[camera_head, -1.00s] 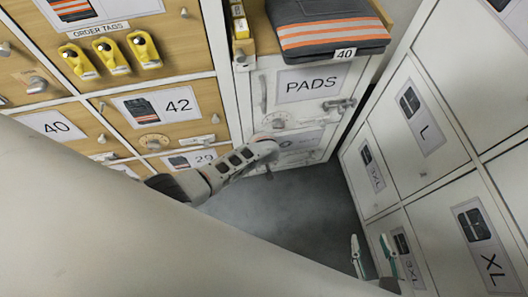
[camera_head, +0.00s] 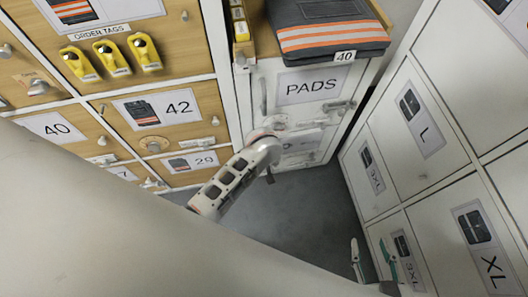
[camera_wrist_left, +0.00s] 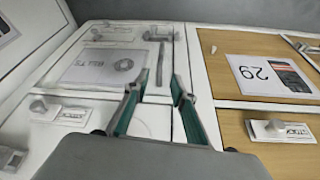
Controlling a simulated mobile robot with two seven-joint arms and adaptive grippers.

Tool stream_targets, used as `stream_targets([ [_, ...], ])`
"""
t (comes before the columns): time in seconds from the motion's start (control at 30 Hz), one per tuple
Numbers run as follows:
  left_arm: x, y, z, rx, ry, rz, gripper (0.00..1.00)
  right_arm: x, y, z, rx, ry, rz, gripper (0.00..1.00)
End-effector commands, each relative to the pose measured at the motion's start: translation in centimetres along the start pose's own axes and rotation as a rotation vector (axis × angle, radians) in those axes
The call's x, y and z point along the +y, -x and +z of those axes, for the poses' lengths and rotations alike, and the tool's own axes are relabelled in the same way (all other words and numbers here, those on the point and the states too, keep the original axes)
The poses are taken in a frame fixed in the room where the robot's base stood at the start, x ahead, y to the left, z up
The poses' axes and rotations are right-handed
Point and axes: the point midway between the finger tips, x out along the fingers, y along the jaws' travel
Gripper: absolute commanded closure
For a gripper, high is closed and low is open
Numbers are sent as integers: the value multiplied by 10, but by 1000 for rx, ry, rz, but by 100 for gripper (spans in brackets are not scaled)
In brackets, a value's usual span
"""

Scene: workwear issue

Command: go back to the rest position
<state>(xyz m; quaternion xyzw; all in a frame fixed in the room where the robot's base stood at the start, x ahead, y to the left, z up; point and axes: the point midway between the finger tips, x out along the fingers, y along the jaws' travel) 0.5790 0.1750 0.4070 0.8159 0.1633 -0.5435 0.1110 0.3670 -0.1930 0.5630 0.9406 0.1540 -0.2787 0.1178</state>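My right gripper (camera_head: 368,242) shows at the lower right of the head view, in front of the white lockers. Its two teal-and-grey fingers are apart with nothing between them. My left gripper (camera_wrist_left: 156,92) shows in the left wrist view, its fingers apart and empty. Beyond it are a white door with a belts label (camera_wrist_left: 92,67) and a wooden drawer marked 29 (camera_wrist_left: 268,75). In the head view a link of my left arm (camera_head: 232,180) shows in front of the cabinet, but the left gripper is hidden.
A wooden drawer cabinet (camera_head: 172,107) stands at the left, with yellow order tags (camera_head: 111,57). A white PADS door (camera_head: 308,86) has folded grey workwear (camera_head: 330,32) above it. White size lockers (camera_head: 416,120) line the right. Grey floor (camera_head: 300,212) lies open between them.

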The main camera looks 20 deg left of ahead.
Motion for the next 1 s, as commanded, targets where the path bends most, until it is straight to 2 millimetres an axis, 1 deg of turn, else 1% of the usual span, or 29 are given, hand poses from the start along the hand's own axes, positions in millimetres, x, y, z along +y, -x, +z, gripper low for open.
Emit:
stream_targets([
  [0.07, 0, 5, 0, -1, 1, 0, 74, 0, 0, 0, 0, 0, 0, 60],
  [0.2, -1, 9, 0, -1, 0, -1, 74, 0, 0, 0, 0, 0, 0, 60],
  [0.77, -2, 9, 0, 1, 0, 0, 74, 0, 0, 0, -1, 0, 1, 60],
  [0.87, -11, 9, 3, 17, -5, 12, 74, 1, 0, -1, 1, 1, 2, 60],
  [0.97, -34, 11, 8, 63, -22, 44, 74, 2, 0, -4, 5, 2, 3, 60],
  [1.0, -45, 14, 10, 93, -35, 62, 74, 2, 1, -5, 7, 3, 4, 60],
])
